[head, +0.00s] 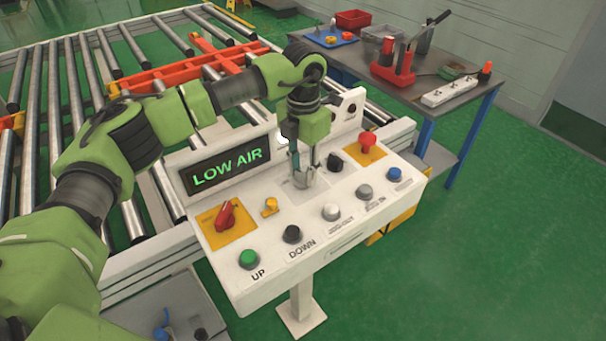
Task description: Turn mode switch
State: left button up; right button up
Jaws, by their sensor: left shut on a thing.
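The white control panel (249,290) stands on a post and its display (229,171) reads LOW AIR in green. My left gripper (303,180) points down at the middle of the panel, over a pale grey label plate. It is shut on a small switch there, taken as the mode switch, which the fingers almost fully hide; its position cannot be read. A black knob (334,162) stands just right of the fingers. A red rotary handle (226,215) sits on a yellow plate at left. My right gripper is not in view.
Close around are a yellow knob (271,205), a red button (367,142) on a yellow plate, and a front row from the green UP button (249,259) to a blue one (394,174). A roller conveyor (77,95) lies behind; a tool table (350,62) stands at right.

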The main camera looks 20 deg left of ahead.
aim_at(304, 172)
pick_arm(q)
jog(key=shift+m+b, duration=0.55)
jog(key=shift+m, duration=0.55)
jog(key=o, duration=1.1)
notch_tip(304, 172, up, 12)
jog(key=shift+r, duration=0.1)
